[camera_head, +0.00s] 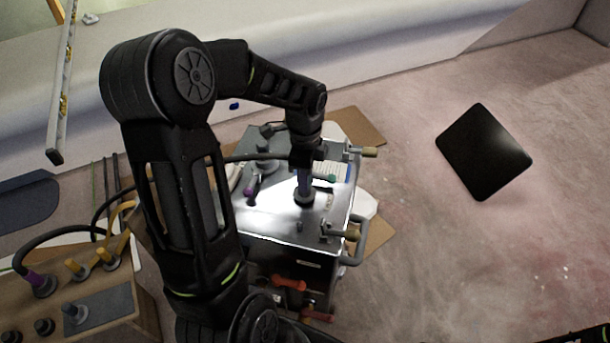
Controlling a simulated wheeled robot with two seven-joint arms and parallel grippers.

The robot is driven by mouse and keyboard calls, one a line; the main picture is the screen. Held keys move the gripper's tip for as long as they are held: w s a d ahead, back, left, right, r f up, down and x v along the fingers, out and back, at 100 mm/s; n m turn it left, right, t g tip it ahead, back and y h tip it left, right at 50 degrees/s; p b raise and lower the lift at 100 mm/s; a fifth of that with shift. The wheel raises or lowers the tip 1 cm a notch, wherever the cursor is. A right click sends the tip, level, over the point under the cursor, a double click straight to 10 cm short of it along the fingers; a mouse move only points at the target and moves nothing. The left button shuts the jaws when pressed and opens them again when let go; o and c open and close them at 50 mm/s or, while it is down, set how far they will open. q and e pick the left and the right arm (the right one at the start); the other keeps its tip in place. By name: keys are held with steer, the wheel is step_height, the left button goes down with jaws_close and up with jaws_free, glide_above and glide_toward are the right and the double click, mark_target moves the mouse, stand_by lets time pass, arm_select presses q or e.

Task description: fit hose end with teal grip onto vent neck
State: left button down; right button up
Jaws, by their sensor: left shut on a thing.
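My left gripper (305,172) reaches down over the metal top of a cart (275,222). It is shut on an upright blue-grey piece with a round dark flange (304,197) at its foot; whether the flange touches the cart top is unclear. A small teal part (330,178) shows just right of the gripper, low near the cart top. It may be the teal grip, but its hose end is not clear. A dark hose (240,158) runs from behind my left arm toward the gripper. I cannot make out which fitting is the vent neck. My right gripper is out of view.
A wooden stand (120,270) with a purple-collared hose (40,282) and flanged fittings is at left. A black panel (484,150) is at right; floor between is clear.

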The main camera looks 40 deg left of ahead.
arm_select(q)
steer(key=shift+f, duration=0.35)
steer(key=c, duration=1.1)
jaws_free()
steer(key=shift+c, duration=0.2)
steer(key=shift+o, duration=0.5)
steer(key=o, duration=0.5)
steer(key=shift+c, duration=0.2)
